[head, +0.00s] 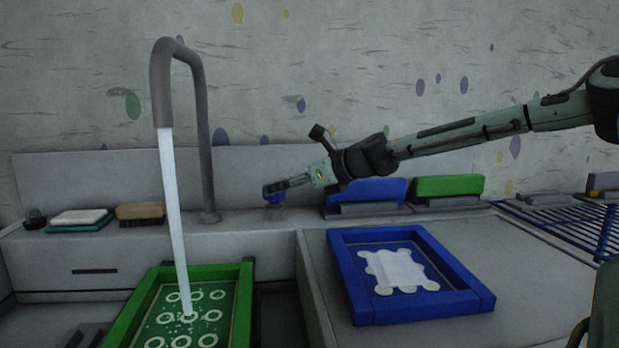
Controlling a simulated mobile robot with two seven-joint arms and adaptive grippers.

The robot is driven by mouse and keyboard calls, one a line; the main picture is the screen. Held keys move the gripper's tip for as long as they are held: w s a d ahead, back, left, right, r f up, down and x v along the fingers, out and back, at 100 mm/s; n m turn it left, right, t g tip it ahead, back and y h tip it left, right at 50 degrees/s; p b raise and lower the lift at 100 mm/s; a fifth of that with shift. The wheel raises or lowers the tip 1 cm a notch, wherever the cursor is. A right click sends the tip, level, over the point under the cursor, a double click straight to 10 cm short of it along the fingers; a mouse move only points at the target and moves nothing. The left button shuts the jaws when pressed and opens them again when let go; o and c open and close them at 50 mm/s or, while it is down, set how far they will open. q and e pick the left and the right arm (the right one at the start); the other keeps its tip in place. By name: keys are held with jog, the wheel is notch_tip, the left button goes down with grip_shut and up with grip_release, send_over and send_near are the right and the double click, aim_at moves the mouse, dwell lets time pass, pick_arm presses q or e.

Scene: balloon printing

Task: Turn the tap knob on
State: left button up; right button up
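The grey tap (206,150) stands at the back of the sink counter, its spout curving over the left side. A white stream of water (171,210) runs from the spout into the green tray below. A small blue knob (275,199) sits on the counter ledge right of the tap's base. My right gripper (296,160) comes in from the right with its fingers spread apart. One dark fingertip is at the top of the knob, partly hiding it; the other points up, clear of it. Contact with the knob is hard to tell. My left gripper is out of view.
A green framed screen (246,300) lies in the sink under the stream. A blue framed screen (455,308) lies on the right counter. Blue (368,191) and green (448,186) blocks stand behind it. Brush (140,211) and sponge (80,217) sit left on the ledge. A blue rack (560,222) is far right.

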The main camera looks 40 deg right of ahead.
jog(key=v, duration=0.8)
jog(key=shift+s, duration=0.1)
dwell(0.4)
